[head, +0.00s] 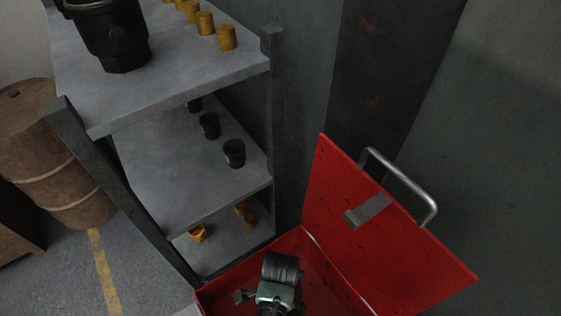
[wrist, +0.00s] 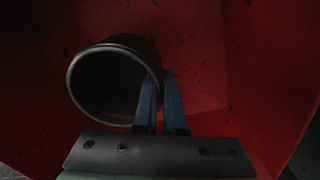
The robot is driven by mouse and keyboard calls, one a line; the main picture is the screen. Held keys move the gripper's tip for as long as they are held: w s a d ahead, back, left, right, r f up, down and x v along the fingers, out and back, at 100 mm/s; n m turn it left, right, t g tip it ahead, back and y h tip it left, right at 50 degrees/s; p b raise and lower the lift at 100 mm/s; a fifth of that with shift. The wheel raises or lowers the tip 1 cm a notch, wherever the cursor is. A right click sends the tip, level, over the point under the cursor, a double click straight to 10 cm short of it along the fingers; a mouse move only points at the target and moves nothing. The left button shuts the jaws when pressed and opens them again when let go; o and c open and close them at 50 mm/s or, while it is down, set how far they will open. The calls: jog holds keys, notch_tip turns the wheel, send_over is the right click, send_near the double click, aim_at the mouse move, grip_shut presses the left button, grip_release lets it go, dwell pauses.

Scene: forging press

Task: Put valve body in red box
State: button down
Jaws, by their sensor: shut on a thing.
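The valve body (head: 282,268) is a dark, hollow, cup-like cylinder. In the wrist view its round open rim (wrist: 72,85) faces the camera. My gripper (wrist: 162,102) is shut on the valve body's wall at the right side of the rim. In the head view my gripper (head: 276,294) is at the bottom, and its fingertips cannot be made out. The red box (head: 335,268) is open, and the valve body is over or within its opening. Red walls surround the valve body in the wrist view. I cannot tell whether it touches the bottom.
The box's raised red lid (head: 345,190) with a metal handle (head: 408,182) stands at the right. A grey shelf (head: 185,170) with dark cups and yellow parts is close on the left. A rusty barrel (head: 60,165) stands farther left.

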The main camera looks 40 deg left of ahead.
jog(key=shift+w+f, duration=0.1)
jog(key=c, duration=1)
grip_release()
notch_tip(320, 180, up, 12)
jog(key=shift+r+b, duration=0.15)
jog(key=shift+b, duration=0.3)
